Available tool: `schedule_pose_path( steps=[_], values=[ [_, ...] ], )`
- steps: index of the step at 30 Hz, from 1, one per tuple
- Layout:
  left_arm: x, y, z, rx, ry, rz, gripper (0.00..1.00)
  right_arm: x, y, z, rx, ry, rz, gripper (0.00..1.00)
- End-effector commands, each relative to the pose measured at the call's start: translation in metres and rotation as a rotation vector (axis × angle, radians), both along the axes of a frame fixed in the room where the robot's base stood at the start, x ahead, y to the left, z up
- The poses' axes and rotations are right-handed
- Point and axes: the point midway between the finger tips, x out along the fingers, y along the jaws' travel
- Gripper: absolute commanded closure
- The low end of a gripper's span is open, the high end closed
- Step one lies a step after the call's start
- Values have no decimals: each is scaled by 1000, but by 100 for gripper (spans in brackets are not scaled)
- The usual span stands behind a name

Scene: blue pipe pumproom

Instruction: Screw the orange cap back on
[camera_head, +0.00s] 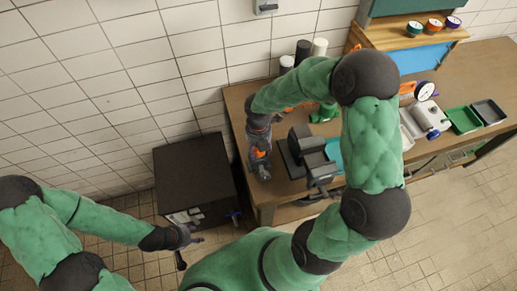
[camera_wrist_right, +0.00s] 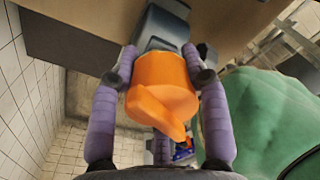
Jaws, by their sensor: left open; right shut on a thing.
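My right gripper (camera_wrist_right: 161,68) is shut on the orange cap (camera_wrist_right: 162,92), one purple-grey finger on each side of it. The cap has a raised orange handle pointing towards the camera. Behind the cap, in the right wrist view, is a dark grey block-like part (camera_wrist_right: 162,26). The cap appears close to or against it; whether it is seated or threaded cannot be seen. In the head view my right gripper (camera_head: 261,168) is at the left end of the workbench, with a bit of orange showing. My left gripper (camera_head: 188,238) is low at the left, away from the bench, and open.
The wooden workbench (camera_head: 242,105) runs to the right. A dark vise-like device (camera_head: 305,145) stands near its left end. A black cabinet (camera_head: 190,170) stands left of the bench. Green (camera_head: 463,120) and grey (camera_head: 489,111) trays lie further right. My right arm hides part of the bench.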

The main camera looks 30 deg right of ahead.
Motion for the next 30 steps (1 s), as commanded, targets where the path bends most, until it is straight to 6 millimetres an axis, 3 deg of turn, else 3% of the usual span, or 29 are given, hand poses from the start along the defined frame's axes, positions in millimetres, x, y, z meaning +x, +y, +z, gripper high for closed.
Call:
schedule_pose_path(
  steps=[19,30],
  values=[
    [0,0,-1,0,0,0,49,0,0,-5,-1,0,-13,100],
    [0,0,-2,0,0,0,49,0,0,-6,1,0,-425,100]
  ],
)
